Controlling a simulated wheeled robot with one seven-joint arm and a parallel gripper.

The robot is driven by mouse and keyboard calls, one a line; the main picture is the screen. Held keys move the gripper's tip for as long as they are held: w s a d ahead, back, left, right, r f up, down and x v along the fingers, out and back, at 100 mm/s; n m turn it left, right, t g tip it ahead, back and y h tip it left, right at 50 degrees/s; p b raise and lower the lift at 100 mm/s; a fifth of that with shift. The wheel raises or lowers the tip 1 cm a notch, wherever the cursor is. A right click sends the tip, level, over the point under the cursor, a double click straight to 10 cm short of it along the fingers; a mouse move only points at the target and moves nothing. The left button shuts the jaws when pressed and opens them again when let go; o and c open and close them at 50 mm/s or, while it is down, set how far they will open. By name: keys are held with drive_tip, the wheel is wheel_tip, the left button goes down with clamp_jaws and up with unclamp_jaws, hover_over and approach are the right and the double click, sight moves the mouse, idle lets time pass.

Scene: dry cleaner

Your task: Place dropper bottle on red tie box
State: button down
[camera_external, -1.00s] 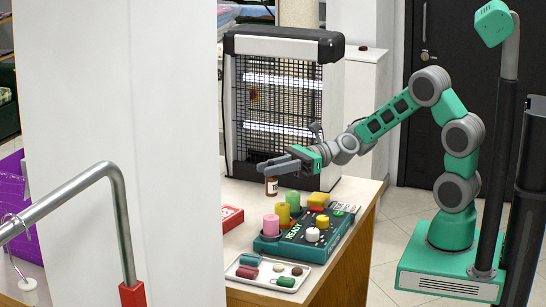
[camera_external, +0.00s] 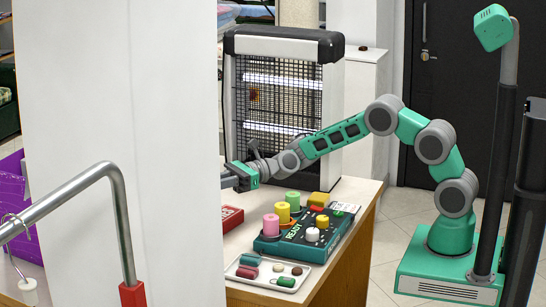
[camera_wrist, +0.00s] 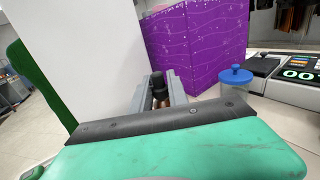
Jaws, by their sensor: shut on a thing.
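My gripper (camera_wrist: 159,90) is shut on the dropper bottle (camera_wrist: 158,84), a small brown bottle with a black top. It shows between the fingers in the wrist view. In the external view my gripper (camera_external: 238,177) reaches left behind the white pillar, so its fingertips and the bottle are hidden. A red box (camera_external: 231,218), which looks like the red tie box, lies flat on the counter below and near my gripper, its left side partly cut off by the pillar. The red box is not seen in the wrist view.
A teal device (camera_external: 296,241) with colored cylinders stands right of the red box. A white tray (camera_external: 253,280) of small items is in front. A black-and-white heater-like unit (camera_external: 280,95) stands behind. The wrist view shows a purple box (camera_wrist: 205,45) and a blue-lidded jar (camera_wrist: 235,90).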

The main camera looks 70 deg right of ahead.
drive_tip(key=shift+w+a+f, duration=0.1)
drive_tip(key=shift+w+f, duration=0.05)
drive_tip(key=shift+f, duration=0.75)
drive_tip(key=shift+w+f, duration=0.15)
drive_tip(key=shift+f, duration=0.75)
drive_tip(key=shift+f, duration=0.2)
drive_tip(key=c, duration=1.3)
unclamp_jaws()
drive_tip(key=shift+r, duration=0.2)
drive_tip(key=v, duration=0.5)
wheel_tip(320, 180, up, 7)
drive_tip(key=shift+f+p, duration=0.1)
drive_tip(key=shift+p, duration=0.2)
